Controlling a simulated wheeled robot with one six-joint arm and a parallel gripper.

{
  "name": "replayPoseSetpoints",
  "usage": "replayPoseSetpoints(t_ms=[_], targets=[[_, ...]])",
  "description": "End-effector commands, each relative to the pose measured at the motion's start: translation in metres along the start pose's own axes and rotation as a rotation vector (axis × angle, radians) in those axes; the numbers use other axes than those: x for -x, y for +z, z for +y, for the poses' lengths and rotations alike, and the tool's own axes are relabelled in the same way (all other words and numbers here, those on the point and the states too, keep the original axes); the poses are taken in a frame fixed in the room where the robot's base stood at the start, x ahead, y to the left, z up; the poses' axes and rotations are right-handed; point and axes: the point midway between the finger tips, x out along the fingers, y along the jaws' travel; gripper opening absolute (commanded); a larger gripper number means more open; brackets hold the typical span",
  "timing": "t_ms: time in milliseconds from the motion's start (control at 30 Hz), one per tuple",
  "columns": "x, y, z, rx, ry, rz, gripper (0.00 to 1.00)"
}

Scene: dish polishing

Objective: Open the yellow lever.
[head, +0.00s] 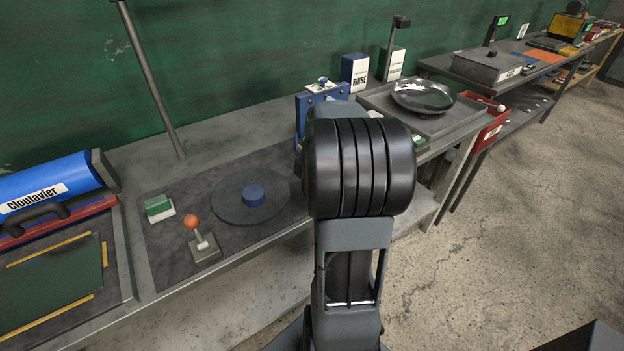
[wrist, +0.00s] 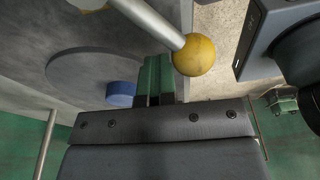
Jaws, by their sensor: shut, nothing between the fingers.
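The yellow lever shows in the wrist view as a yellow ball (wrist: 194,56) on a pale grey rod that runs to the upper left edge. The lever's base is out of that view, and I cannot make the lever out in the head view. My gripper (wrist: 155,72) shows green fingers pressed together, with nothing between them. The ball is just right of the fingertips; whether they touch is unclear. In the head view my arm hides the gripper.
A blue knob (head: 253,196) on a dark round plate (head: 228,208) and an orange-knobbed lever (head: 191,224) are on the bench left of my arm. A blue frame (head: 303,103) stands partly behind my arm. A tray holds a shiny dish (head: 424,96) at right.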

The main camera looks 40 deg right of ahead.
Motion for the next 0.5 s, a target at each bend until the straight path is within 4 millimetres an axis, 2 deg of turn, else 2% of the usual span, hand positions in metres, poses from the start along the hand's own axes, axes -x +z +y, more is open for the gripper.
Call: replayPoseSetpoints(t_ms=[200, 500], targets=[[-0.0004, 0.0026, -0.0091, -0.001, -0.002, 0.002, 0.0], [0.0001, 0.0029, -0.01, -0.001, -0.002, 0.001, 0.0]])
